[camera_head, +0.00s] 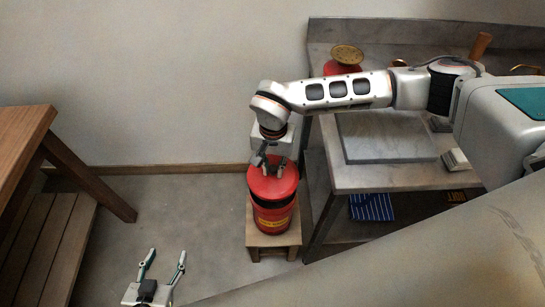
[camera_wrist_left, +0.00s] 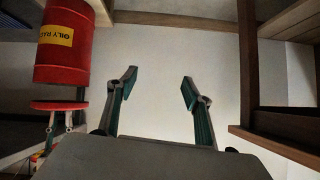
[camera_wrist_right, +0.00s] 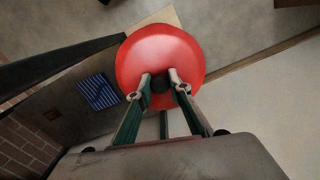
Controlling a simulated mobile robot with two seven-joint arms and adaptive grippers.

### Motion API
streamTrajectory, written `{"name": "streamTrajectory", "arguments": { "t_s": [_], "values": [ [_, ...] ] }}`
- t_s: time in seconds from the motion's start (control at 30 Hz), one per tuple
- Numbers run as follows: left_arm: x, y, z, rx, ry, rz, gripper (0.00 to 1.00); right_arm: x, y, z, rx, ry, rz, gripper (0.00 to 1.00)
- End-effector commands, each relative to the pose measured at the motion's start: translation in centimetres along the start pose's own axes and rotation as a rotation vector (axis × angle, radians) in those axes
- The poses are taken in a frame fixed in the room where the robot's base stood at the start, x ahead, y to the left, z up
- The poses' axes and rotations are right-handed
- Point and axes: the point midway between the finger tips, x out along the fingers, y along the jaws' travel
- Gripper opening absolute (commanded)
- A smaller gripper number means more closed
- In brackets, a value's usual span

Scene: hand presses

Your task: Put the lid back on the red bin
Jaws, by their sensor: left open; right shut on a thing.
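The red bin (camera_head: 272,218) with a yellow label stands upright on a low wooden stool. My right gripper (camera_head: 275,170) is above it, shut on the dark knob of the round red lid (camera_head: 272,187). In the right wrist view the lid (camera_wrist_right: 160,48) shows below my right gripper (camera_wrist_right: 163,84) and hides the bin. The left wrist view, upside down, shows a gap between the lid (camera_wrist_left: 60,105) and the bin (camera_wrist_left: 66,50); the lid is roughly level and nearly in line with it. My left gripper (camera_head: 162,262) is open and empty, low at left of the bin.
The stool (camera_head: 273,240) stands beside a grey workbench (camera_head: 340,180) on the right. The bench bears a grey slab (camera_head: 385,138) and a red object with a brass-coloured top (camera_head: 346,54). A wooden table (camera_head: 25,125) stands at left. Floor between table and stool is clear.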

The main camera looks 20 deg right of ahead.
Motion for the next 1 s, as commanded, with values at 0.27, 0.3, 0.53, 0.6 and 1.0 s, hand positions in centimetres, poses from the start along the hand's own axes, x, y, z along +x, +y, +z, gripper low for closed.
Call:
{"name": "streamTrajectory", "arguments": {
  "t_s": [0.27, 0.3, 0.53, 0.6, 1.0],
  "values": [
    [-0.2, 0.7, 2.8, 0.003, -0.041, 0.008, 0.51, 1.4, 0.0, 0.1, -0.001, -0.003, 0.001, 0.0],
    [-0.1, 0.7, 3.0, 0.004, -0.043, 0.007, 0.51, 1.7, 0.1, 0.1, -0.001, -0.004, 0.002, 0.0],
    [0.7, 0.1, 3.6, 0.018, -0.041, -0.004, 0.51, 3.8, 0.1, 0.2, -0.001, -0.006, 0.002, 0.0],
    [1.0, -0.1, 3.6, 0.022, -0.037, -0.008, 0.51, 4.5, 0.1, 0.2, -0.002, -0.007, 0.003, 0.0],
    [1.2, -0.4, 3.2, 0.033, -0.032, -0.013, 0.51, 6.3, 0.0, 0.0, 0.0, 0.0, 0.0, 0.0]
  ]
}}
